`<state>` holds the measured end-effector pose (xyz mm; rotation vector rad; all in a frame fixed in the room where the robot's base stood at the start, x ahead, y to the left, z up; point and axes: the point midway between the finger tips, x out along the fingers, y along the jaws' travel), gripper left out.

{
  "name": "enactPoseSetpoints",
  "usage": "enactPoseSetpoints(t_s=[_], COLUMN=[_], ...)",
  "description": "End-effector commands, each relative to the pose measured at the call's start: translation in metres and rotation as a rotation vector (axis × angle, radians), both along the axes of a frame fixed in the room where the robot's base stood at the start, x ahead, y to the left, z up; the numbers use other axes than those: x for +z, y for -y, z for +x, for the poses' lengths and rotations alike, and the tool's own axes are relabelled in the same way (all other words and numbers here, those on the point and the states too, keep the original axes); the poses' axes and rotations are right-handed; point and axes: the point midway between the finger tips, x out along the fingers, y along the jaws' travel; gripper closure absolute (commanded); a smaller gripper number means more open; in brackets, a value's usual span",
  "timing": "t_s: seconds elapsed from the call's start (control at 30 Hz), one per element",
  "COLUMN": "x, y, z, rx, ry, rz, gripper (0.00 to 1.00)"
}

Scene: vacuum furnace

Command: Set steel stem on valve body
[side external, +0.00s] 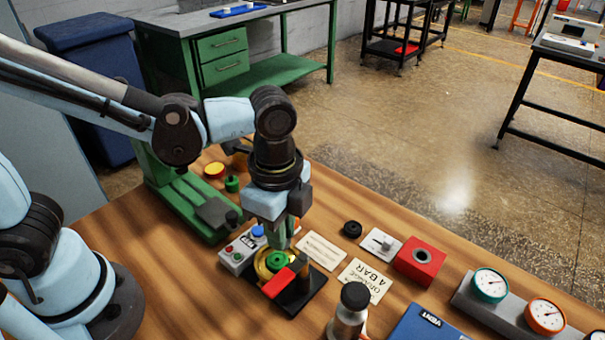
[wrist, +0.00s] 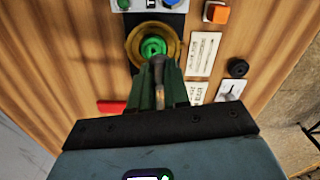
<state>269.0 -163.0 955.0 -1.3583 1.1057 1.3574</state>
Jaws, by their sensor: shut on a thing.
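The valve body is a brass ring (side external: 259,267) with a green centre (side external: 277,261) on a black base (side external: 296,300). In the wrist view the brass ring (wrist: 132,42) and green centre (wrist: 153,46) lie just ahead of my fingertips. My gripper (side external: 281,243) points down over the valve body. In the wrist view my gripper (wrist: 159,92) has its green fingers closed around a grey steel stem (wrist: 158,70). The stem's end overlaps the near edge of the ring and green centre. I cannot tell whether it touches them. In the side view the fingers mostly hide the stem.
A red bar (side external: 279,284) lies by the valve's front. A control box (side external: 238,255) with buttons stands close at left. Paper labels (side external: 365,281), a red block (side external: 420,261), a steel bottle (side external: 349,312) and gauges (side external: 490,285) lie to the right. A green press frame (side external: 190,205) stands behind left.

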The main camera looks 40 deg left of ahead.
Motion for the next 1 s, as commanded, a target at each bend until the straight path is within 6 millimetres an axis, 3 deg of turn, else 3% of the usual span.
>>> enactPoseSetpoints(t_s=[0.17, 0.53, 1.0], x=[-0.006, -0.025, -0.028], y=[-0.002, -0.002, -0.002], z=[-0.009, -0.009, -0.009], rx=[-0.090, -0.094, -0.093], ry=[0.000, 0.000, 0.000], rz=[0.000, 0.000, 0.000], gripper=[1.00, 1.00, 1.00])
